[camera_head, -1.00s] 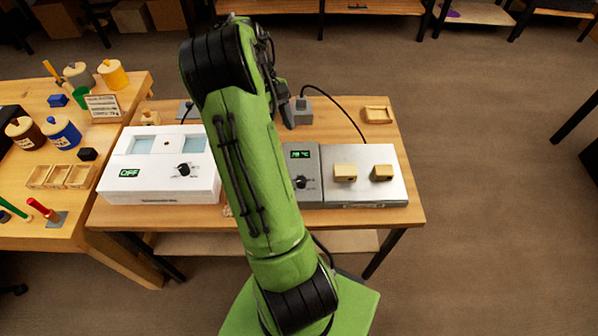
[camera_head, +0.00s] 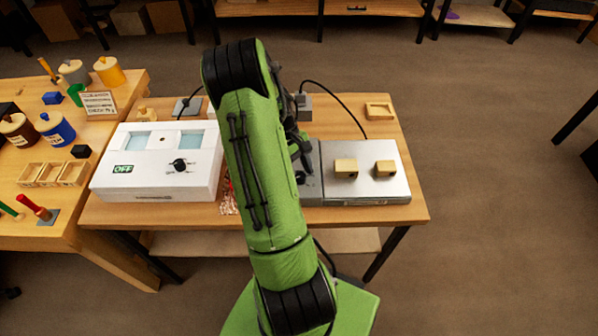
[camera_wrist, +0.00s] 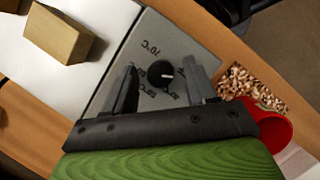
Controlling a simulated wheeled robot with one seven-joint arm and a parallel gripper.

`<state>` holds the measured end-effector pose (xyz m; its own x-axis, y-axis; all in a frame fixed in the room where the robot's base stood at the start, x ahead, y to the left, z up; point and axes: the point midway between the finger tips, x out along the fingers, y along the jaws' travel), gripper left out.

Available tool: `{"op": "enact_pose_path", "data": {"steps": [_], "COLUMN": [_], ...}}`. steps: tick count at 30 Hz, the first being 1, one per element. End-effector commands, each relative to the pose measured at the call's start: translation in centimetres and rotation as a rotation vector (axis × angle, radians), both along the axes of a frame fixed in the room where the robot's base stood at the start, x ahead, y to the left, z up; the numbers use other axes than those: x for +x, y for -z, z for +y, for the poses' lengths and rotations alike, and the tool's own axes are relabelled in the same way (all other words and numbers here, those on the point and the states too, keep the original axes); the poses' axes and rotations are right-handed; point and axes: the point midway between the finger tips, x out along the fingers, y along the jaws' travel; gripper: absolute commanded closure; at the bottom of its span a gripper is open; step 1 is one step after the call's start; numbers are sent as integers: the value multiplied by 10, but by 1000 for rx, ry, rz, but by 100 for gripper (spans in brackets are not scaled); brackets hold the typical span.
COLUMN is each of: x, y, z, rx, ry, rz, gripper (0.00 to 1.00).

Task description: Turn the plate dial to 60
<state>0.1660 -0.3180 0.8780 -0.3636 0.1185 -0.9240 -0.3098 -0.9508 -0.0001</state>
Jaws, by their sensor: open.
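The plate dial (camera_wrist: 161,72) is a round black knob with a white pointer mark on the grey control panel (camera_wrist: 208,62) of the hot plate. Printed temperature marks ring it; 70°C reads clearly, others are partly covered. My gripper (camera_wrist: 160,66) is open, with one finger on each side of the knob and gaps between; whether its tips reach knob height is unclear. In the head view, my gripper (camera_head: 299,148) is over the panel, partly behind my arm. The dial is only partly visible there (camera_head: 300,177), and the panel's display is hidden.
Two wooden blocks (camera_head: 346,169) (camera_head: 385,169) sit on the silver plate (camera_head: 366,192). A white box (camera_head: 146,181) reading OFF, with its own knob (camera_head: 180,165), stands left.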

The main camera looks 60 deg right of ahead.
Motion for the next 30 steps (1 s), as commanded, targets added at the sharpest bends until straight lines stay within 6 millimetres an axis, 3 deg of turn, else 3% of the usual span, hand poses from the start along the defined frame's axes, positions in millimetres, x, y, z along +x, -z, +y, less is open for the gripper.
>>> {"op": "enact_pose_path", "data": {"steps": [5,16,30], "x": [0,0,0], "y": [-1,-1,-1], "z": [0,0,-1], "rx": [0,0,1], "ry": [0,0,134], "rz": [0,0,0], "gripper": [45,100,100]}}
